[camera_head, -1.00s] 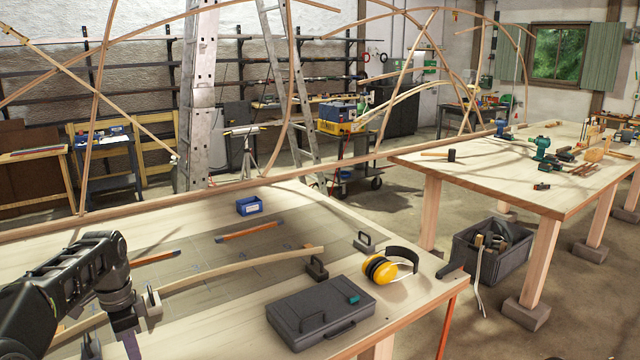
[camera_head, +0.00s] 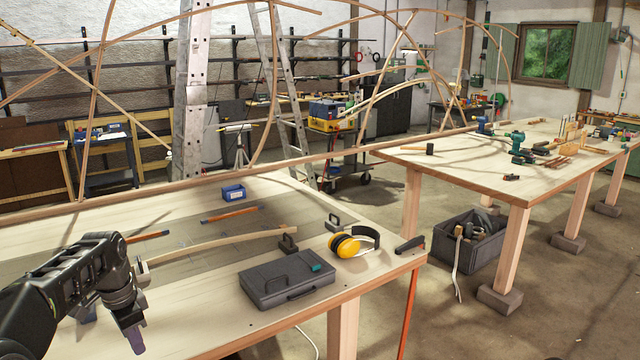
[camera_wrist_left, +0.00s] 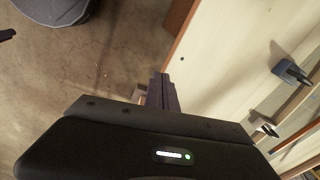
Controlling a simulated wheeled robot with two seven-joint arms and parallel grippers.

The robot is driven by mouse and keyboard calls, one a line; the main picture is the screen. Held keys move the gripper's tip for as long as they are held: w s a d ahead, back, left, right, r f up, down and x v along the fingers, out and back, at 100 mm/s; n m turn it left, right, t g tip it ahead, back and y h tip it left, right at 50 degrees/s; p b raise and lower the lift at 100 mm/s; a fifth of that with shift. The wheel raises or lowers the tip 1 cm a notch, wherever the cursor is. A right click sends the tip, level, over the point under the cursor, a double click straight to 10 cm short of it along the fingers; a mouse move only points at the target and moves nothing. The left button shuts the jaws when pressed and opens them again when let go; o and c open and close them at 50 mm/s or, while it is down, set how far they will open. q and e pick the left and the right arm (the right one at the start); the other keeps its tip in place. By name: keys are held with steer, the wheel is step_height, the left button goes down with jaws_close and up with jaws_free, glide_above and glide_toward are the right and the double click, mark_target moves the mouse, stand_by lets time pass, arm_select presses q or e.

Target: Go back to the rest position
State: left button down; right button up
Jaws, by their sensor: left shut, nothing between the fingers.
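My left gripper (camera_head: 136,340) is at the lower left of the head view, pointing down near the front left of the near workbench (camera_head: 215,328). Its fingers are together with nothing between them. In the left wrist view the shut fingers (camera_wrist_left: 163,92) show over the bench's edge, with the concrete floor on the left. A bent lath (camera_head: 215,243) lies on the bench behind the gripper, apart from it. My right gripper is in neither view.
A dark case (camera_head: 288,280), yellow ear defenders (camera_head: 350,243), a small blue box (camera_head: 233,192) and dark clamp blocks (camera_head: 289,241) are on the near bench. A second bench (camera_head: 480,165) with tools stands at right, a grey crate (camera_head: 466,243) beneath it. Floor between is open.

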arm_select(q)
steer(key=w+d+f+n+t, duration=0.1)
steer(key=d+f, duration=0.1)
steer(key=f, duration=0.1)
steer(key=w+d+f+n+t, duration=0.1)
steer(key=w+d+f, duration=0.1)
steer(key=f, duration=0.1)
steer(key=w+d+f+n+h, duration=0.1)
steer(key=w+d+f+n, duration=0.1)
steer(key=d+f, duration=0.1)
steer(key=shift+w+f+t, duration=0.2)
steer(key=shift+f+t, duration=0.15)
steer(key=shift+t, duration=0.05)
steer(key=s+d+f+n+h, duration=0.1)
steer(key=s+d+f+n, duration=0.2)
steer(key=s+d+f, duration=0.45)
steer(key=s+d+f+n+h, duration=0.1)
steer(key=s+d+f+n, duration=0.3)
steer(key=d+f, duration=0.7)
steer(key=s+d+f+g, duration=0.1)
steer(key=s+d+f, duration=0.2)
steer(key=s, duration=0.9)
steer(key=s+d+f+g+h, duration=0.1)
steer(key=s+d, duration=0.4)
steer(key=s, duration=0.8)
step_height(320, 180, down, 3)
steer(key=shift+d+r+m+g, duration=0.2)
steer(key=shift+d+m+g, duration=0.2)
steer(key=shift+g, duration=0.3)
steer(key=shift+a, duration=0.1)
